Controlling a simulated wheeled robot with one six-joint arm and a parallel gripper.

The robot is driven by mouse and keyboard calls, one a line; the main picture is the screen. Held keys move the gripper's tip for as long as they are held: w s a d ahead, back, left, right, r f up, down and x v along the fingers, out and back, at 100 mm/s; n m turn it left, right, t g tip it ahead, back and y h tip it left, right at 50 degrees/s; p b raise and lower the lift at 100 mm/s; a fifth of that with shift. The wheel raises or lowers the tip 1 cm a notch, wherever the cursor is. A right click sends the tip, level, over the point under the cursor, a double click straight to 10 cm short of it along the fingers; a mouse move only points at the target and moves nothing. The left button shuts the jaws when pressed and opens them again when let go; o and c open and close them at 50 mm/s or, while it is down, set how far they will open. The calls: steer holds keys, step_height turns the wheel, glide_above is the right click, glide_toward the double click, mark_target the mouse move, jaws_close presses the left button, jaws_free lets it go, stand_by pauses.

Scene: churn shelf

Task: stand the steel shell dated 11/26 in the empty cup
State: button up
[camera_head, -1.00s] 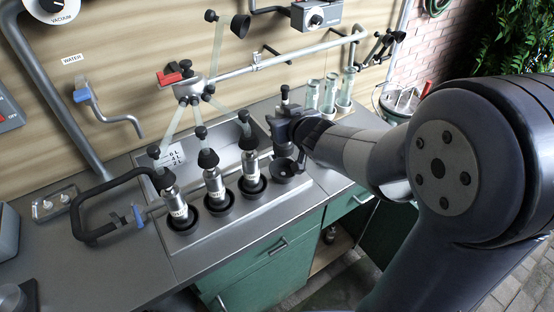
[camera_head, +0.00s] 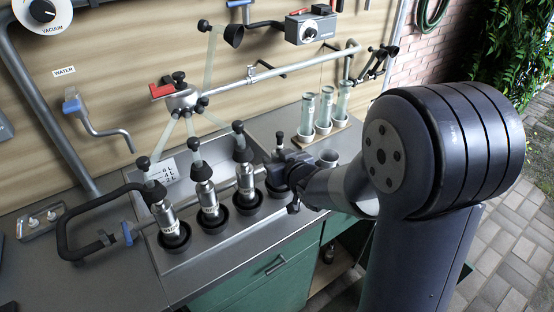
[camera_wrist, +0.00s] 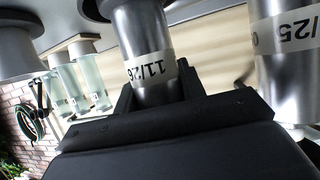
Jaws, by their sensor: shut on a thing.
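I cannot tell whether the shell's lower end is inside that cup. The other cups hold steel shells: left (camera_head: 168,221), middle (camera_head: 207,197) and right (camera_head: 245,177). A neighbouring shell in the wrist view (camera_wrist: 288,75) has a band ending in /25.
Hoses with black ends hang from a metal manifold (camera_head: 182,98) above the shells. Glass tubes (camera_head: 325,106) stand in a rack at the back right. A bent black handle (camera_head: 65,225) lies left of the cups. The counter's front left (camera_head: 100,280) is clear.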

steer(key=o, duration=1.2)
steer(key=shift+f, duration=0.1)
steer(key=shift+r, duration=0.2)
steer(key=p+v, duration=0.1)
steer(key=v, duration=1.1)
steer(key=shift+p, duration=0.4)
